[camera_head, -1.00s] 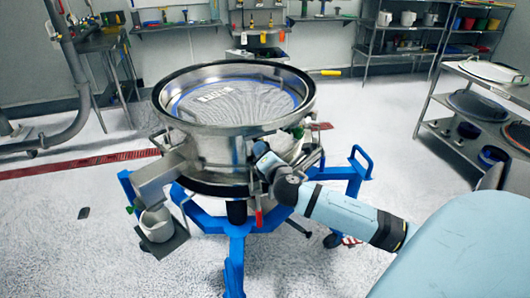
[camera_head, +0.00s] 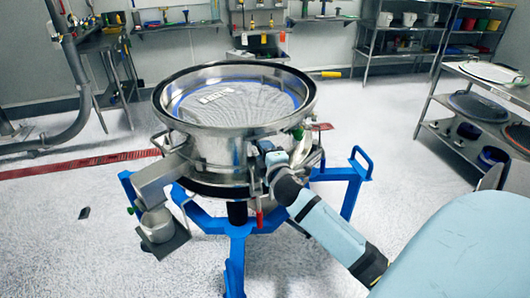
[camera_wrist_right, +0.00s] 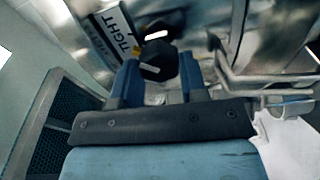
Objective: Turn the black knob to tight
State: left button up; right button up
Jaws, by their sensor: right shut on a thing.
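The black knob (camera_wrist_right: 158,62) sits between the two fingers of my right gripper in the right wrist view. A white "TIGHT" label (camera_wrist_right: 118,32) is beside it on the metal body. My right gripper (camera_wrist_right: 156,80) is shut on the knob, with one finger on each side. In the head view my right gripper (camera_head: 268,152) reaches the front right side of the round steel sifter (camera_head: 210,148), and the knob is hidden there. My left gripper does not show.
The sifter stands on a blue wheeled frame (camera_head: 238,245). A grey container (camera_head: 157,226) sits under its spout at the left. Metal shelves (camera_head: 432,125) stand at the right. The floor around the frame is mostly clear.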

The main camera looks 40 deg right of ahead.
jog(key=shift+m, duration=0.4)
jog(key=o, duration=0.9)
jog(key=v, duration=1.4)
jog(key=shift+b, duration=0.4)
